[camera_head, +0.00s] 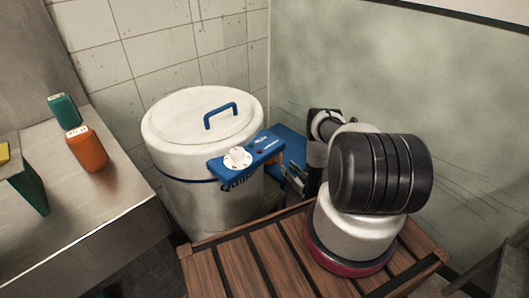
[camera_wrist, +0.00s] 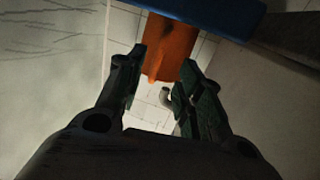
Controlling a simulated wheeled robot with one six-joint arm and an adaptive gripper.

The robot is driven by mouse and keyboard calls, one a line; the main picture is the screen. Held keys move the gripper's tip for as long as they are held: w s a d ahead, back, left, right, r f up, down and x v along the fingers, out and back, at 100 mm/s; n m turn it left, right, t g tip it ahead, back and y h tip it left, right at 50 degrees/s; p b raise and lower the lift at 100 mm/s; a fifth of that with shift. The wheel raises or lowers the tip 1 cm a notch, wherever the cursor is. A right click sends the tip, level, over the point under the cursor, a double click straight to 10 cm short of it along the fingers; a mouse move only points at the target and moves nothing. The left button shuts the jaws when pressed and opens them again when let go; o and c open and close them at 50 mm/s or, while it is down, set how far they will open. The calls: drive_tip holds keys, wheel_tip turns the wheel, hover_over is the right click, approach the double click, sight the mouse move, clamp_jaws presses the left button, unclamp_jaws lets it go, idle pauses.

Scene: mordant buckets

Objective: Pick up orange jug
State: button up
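An orange jug (camera_head: 87,150) with a pale cap stands upright on the metal counter at the left of the head view, far from my arm. In the wrist view an orange object (camera_wrist: 170,42) shows beyond and between the fingertips, beside a blue surface. I cannot tell whether it is a second jug, and it is mostly hidden in the head view. My gripper (camera_wrist: 163,60) is open, with a clear gap between its fingers and nothing held. In the head view my arm covers most of it, near the blue surface behind the slatted top.
A green jug (camera_head: 63,111) stands behind the orange jug. A large lidded metal boiler (camera_head: 190,130) with a blue control box (camera_head: 246,157) stands mid-view. A slatted wooden top (camera_head: 225,265) is in front. A green wall (camera_head: 460,130) bounds the right.

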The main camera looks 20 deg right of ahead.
drive_tip(key=w, duration=0.7)
drive_tip(key=shift+w+a+r, duration=0.1)
drive_tip(key=shift+w+a, duration=0.15)
drive_tip(key=shift+a, duration=0.15)
clamp_jaws()
